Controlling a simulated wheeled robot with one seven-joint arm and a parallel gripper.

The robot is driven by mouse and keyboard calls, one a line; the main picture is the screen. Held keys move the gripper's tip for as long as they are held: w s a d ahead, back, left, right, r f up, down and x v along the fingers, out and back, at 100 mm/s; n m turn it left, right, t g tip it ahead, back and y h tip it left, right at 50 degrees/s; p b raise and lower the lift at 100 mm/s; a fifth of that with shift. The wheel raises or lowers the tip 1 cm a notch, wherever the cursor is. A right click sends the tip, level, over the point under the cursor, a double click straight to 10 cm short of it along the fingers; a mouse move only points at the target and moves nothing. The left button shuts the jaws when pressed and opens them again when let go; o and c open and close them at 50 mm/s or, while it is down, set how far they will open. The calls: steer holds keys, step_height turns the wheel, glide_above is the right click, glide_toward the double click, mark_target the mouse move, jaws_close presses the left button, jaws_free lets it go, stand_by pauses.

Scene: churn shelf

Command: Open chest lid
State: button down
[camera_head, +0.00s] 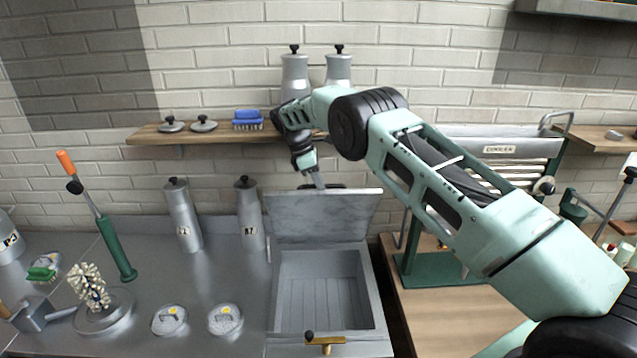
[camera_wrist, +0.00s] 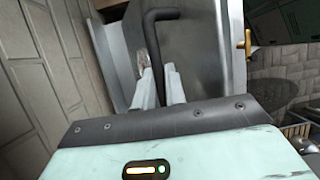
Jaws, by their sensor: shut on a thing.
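The grey chest (camera_head: 274,315) stands on the metal counter, its empty inside showing. Its lid (camera_head: 325,218) is raised, standing nearly upright at the back of the chest. My gripper (camera_head: 320,183) is at the lid's top edge, shut on the dark lid handle (camera_head: 340,186). In the wrist view the bent dark handle (camera_wrist: 158,30) passes between the two pale fingers of my gripper (camera_wrist: 161,82). The lid's grey panel (camera_wrist: 210,50) fills the middle of that view. A brass latch (camera_head: 325,342) is on the chest's front edge. The exact finger contact is small in the head view.
A wooden shelf (camera_head: 200,138) with two grey canisters and a blue brush (camera_head: 248,120) runs behind my arm. Two tall metal cans (camera_head: 183,215) (camera_head: 250,215) stand left of the chest. A green-framed cooler (camera_head: 440,267) stands to the right.

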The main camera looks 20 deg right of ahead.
steer(key=shift+s+f, duration=0.1)
steer(key=shift+f, duration=0.35)
steer(key=c, duration=1.5)
jaws_free()
steer(key=shift+o, duration=0.2)
steer(key=shift+w, duration=0.2)
steer(key=shift+r, duration=0.15)
